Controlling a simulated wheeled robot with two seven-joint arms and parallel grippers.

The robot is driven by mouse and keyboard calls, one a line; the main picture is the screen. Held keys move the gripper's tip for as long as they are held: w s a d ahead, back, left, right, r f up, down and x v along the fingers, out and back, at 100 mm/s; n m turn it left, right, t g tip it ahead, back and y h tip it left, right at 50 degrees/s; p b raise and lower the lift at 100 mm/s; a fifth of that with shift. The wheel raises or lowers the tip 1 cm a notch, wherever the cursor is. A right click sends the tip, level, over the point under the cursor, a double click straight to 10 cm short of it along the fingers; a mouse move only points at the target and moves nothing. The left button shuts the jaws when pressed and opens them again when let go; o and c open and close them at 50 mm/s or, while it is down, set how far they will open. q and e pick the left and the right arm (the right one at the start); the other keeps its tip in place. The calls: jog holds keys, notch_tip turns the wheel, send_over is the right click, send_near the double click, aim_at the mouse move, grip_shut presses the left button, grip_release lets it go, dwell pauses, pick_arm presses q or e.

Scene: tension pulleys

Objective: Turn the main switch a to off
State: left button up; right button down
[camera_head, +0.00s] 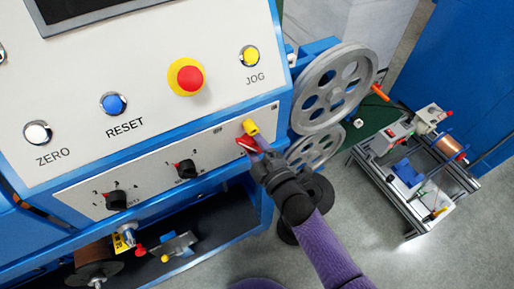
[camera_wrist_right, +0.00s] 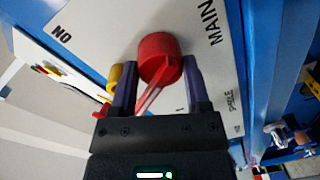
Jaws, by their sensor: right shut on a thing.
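The main switch is a red round knob (camera_wrist_right: 158,58) with a red-and-white handle, on a pale panel in the right wrist view. "MAIN" is printed to its right; "ON" reads upside down at upper left. My right gripper (camera_wrist_right: 160,72) has its purple fingers on either side of the switch and is shut on it. In the head view, my right gripper (camera_head: 257,150) reaches the panel's right end and hides most of the switch; a bit of red (camera_head: 244,142) shows beside the fingers. My left gripper is not in view.
The panel also bears black selector knobs (camera_head: 187,168), a red-and-yellow stop button (camera_head: 187,77), and blue, white and yellow buttons. Grey pulleys (camera_head: 334,88) stand right of the panel. A wheeled cart (camera_head: 412,165) stands farther right.

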jog(key=shift+n, duration=1.2)
jog(key=shift+c, duration=0.3)
grip_release()
jog(key=shift+r, duration=0.1)
